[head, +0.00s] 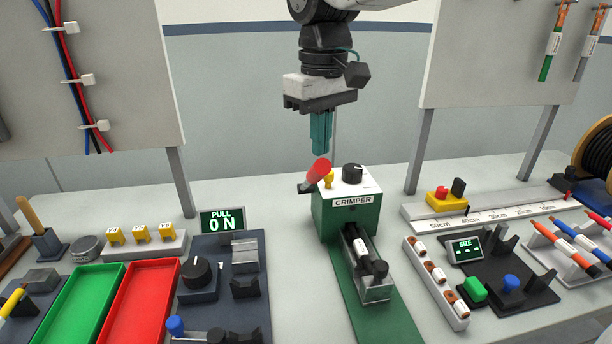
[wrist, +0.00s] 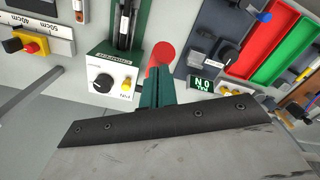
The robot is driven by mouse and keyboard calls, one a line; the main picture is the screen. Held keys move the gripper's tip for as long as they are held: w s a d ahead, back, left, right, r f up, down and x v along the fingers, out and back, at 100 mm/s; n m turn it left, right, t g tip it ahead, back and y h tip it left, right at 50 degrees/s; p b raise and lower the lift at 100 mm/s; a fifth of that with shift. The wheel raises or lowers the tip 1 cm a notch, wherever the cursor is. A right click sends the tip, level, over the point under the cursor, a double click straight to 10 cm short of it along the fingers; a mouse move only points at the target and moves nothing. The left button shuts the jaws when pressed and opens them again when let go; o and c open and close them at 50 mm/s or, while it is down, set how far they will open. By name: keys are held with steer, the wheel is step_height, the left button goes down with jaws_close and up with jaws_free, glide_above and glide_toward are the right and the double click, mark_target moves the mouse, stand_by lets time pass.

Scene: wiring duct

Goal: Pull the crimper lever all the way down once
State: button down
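The green crimper (head: 345,215) with a white top stands in the middle of the bench. Its lever ends in a red grip (head: 318,170) that sticks up and to the right at the crimper's left side. My gripper (head: 320,150) points straight down above the lever, and its teal fingers look close together. In the wrist view the red grip (wrist: 163,52) shows just beyond the fingertips (wrist: 153,78), and the crimper top (wrist: 110,82) lies to their left. I cannot tell whether the fingers touch the grip or are fully shut. Nothing is seen between them.
A black dial (head: 353,173) and a yellow knob (head: 329,180) sit on the crimper top beside the lever. Red (head: 140,298) and green (head: 84,300) trays lie further left. A ruler rail (head: 490,213) runs to the right.

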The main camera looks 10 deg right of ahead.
steer(key=shift+f, duration=10.55)
step_height(320, 180, up, 27)
steer(key=shift+r, duration=0.1)
steer(key=s+d+f+m, duration=0.3)
steer(key=s+d+f, duration=0.5)
steer(key=s, duration=0.2)
steer(key=s+d+f+m+t, duration=0.1)
steer(key=s+d+f+m, duration=0.2)
steer(key=s+d+f, duration=0.4)
steer(key=s, duration=0.3)
steer(key=shift+s+d+f, duration=0.35)
steer(key=shift+f, duration=0.05)
